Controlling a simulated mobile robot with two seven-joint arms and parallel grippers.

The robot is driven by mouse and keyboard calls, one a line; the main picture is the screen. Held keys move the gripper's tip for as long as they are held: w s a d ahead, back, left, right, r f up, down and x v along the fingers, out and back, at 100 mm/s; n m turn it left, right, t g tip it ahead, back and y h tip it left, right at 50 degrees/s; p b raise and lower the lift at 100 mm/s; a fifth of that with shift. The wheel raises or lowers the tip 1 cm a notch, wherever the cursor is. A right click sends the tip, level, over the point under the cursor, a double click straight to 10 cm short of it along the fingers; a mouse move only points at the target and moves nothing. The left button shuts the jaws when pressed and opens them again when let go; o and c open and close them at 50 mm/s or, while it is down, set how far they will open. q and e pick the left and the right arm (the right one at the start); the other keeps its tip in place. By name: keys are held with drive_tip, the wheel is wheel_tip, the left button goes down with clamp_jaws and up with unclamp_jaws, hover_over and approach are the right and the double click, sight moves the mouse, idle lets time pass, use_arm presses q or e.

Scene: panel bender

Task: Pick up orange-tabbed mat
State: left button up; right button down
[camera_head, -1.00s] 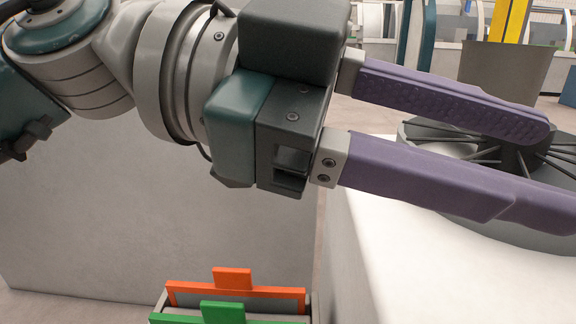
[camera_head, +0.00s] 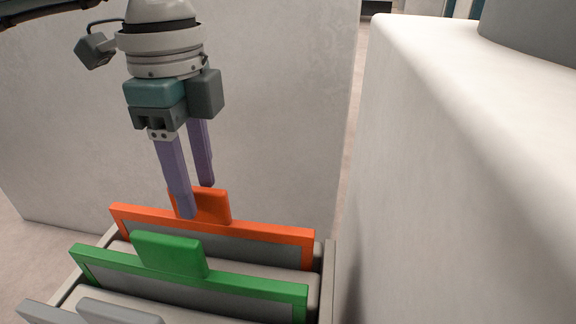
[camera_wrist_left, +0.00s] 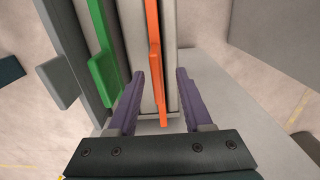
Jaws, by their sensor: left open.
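The orange-tabbed mat (camera_head: 270,226) stands upright in a grey rack, with its orange tab (camera_head: 213,206) sticking up from the top edge. My left gripper (camera_head: 198,200) points down at this tab, open, with its purple fingers at the tab's height. In the left wrist view the tab (camera_wrist_left: 155,65) lies between the two fingers (camera_wrist_left: 160,98), with a gap on each side. The near finger hides part of the tab in the head view. My right gripper is in neither view.
A green-tabbed mat (camera_head: 190,275) stands just in front of the orange one, and a grey-tabbed one (camera_head: 110,312) in front of that. The rack's right wall (camera_head: 328,285) is close to a large pale block (camera_head: 440,170). A pale wall (camera_head: 270,100) stands behind.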

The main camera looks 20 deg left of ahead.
sight(204, 221)
use_arm(q)
drive_tip(key=f, duration=0.4)
drive_tip(key=shift+s+d+f+b, duration=0.1)
drive_tip(key=shift+s+f+b, duration=0.1)
drive_tip(key=shift+f+b, duration=0.15)
drive_tip(key=shift+c, duration=0.2)
clamp_jaws()
idle(0.9)
